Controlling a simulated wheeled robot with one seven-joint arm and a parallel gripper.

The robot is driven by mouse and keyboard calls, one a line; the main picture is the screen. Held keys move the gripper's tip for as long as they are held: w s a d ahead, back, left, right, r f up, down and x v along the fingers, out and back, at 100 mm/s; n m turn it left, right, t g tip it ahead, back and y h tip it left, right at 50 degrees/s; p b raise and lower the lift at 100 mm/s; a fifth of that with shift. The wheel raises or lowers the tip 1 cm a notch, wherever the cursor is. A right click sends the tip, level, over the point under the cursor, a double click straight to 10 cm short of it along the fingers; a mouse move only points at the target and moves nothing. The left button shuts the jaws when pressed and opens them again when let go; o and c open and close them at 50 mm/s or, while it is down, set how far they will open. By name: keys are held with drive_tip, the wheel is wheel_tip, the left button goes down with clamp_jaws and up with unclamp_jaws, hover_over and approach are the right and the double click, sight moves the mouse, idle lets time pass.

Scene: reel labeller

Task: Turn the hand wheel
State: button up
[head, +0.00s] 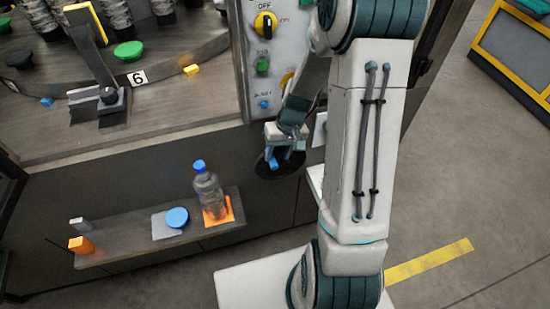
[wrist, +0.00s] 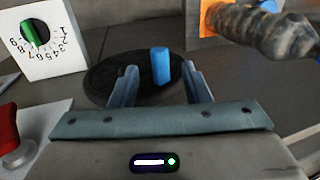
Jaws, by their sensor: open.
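The hand wheel (head: 267,166) is a dark round disc on the dark front panel of the machine, partly covered by my gripper in the head view. In the wrist view the wheel (wrist: 105,78) shows as a black disc with a blue upright handle (wrist: 160,66). My gripper (wrist: 162,82) is open, with one finger on each side of the handle and the handle standing between them, nearer the right finger. I cannot tell whether a finger touches it. In the head view my gripper (head: 284,160) is at the wheel.
A control panel (head: 265,60) with an OFF/ON switch is above the wheel. A shelf (head: 125,246) holds a bottle (head: 208,190), a blue round lid (head: 177,217) and an orange block (head: 81,245). The wrist view shows a numbered dial (wrist: 35,40) and a red knob (wrist: 10,130).

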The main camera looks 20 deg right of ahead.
sight(275, 163)
drive_tip(key=shift+x, duration=1.95)
clamp_jaws()
